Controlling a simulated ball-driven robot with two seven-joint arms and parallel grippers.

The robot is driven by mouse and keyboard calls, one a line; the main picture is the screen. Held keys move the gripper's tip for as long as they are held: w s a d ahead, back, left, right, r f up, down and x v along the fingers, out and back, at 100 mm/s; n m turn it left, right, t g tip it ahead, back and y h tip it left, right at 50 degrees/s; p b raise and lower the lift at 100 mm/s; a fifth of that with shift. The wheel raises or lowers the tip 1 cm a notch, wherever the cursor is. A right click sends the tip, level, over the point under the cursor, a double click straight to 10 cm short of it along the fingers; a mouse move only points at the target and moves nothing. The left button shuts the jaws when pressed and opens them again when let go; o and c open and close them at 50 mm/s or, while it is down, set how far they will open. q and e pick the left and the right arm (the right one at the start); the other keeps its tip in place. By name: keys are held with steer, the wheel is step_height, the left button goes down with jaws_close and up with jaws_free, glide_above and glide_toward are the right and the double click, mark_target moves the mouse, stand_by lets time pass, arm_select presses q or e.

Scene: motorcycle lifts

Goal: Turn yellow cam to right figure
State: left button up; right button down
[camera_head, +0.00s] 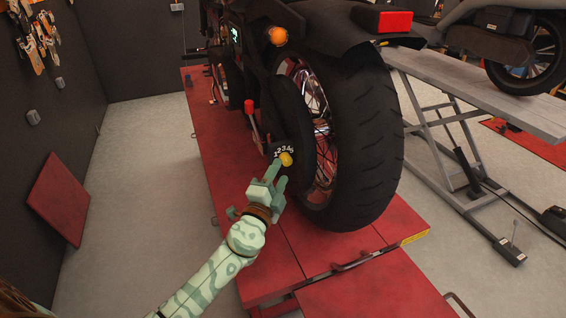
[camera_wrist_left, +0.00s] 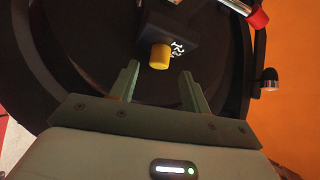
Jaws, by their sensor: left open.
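The yellow cam (camera_head: 286,159) is a small round knob on a dark block with white figures (camera_head: 283,149), low beside the motorcycle's rear wheel. In the left wrist view the yellow cam (camera_wrist_left: 160,56) stands out from the dark block, with white figures (camera_wrist_left: 178,47) beside it. My left gripper (camera_head: 275,177) is open just in front of the cam. In the left wrist view its two fingers (camera_wrist_left: 160,83) point towards the cam, which lies beyond their tips, apart from them. Which figure the cam points to cannot be told. My right gripper is not in view.
The motorcycle's rear tyre (camera_head: 362,140) is close to the right of my left gripper. The bike stands on a red lift (camera_head: 222,170). A red-tipped lever (camera_head: 249,107) is above left of the cam. Open grey floor (camera_head: 130,170) lies to the left.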

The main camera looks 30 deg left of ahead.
mark_target(284, 163)
arm_select(q)
steer(key=shift+x, duration=1.8)
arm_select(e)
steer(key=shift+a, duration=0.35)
arm_select(q)
steer(key=shift+f, duration=0.1)
steer(key=shift+c, duration=0.4)
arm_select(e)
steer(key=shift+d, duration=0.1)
arm_select(q)
steer(key=c, duration=0.9)
steer(key=shift+p, duration=0.4)
steer(key=m+g+p, duration=0.2)
steer(key=p, duration=0.4)
steer(key=r+m+g+p, duration=0.1)
steer(key=p, duration=0.6)
steer(key=shift+r+m+g, duration=0.2)
steer(key=shift+m+g, duration=0.2)
steer(key=shift+f+g+p, duration=0.3)
steer(key=shift+p, duration=0.7)
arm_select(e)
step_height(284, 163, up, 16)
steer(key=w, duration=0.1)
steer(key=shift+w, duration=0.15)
arm_select(q)
steer(key=o, duration=1)
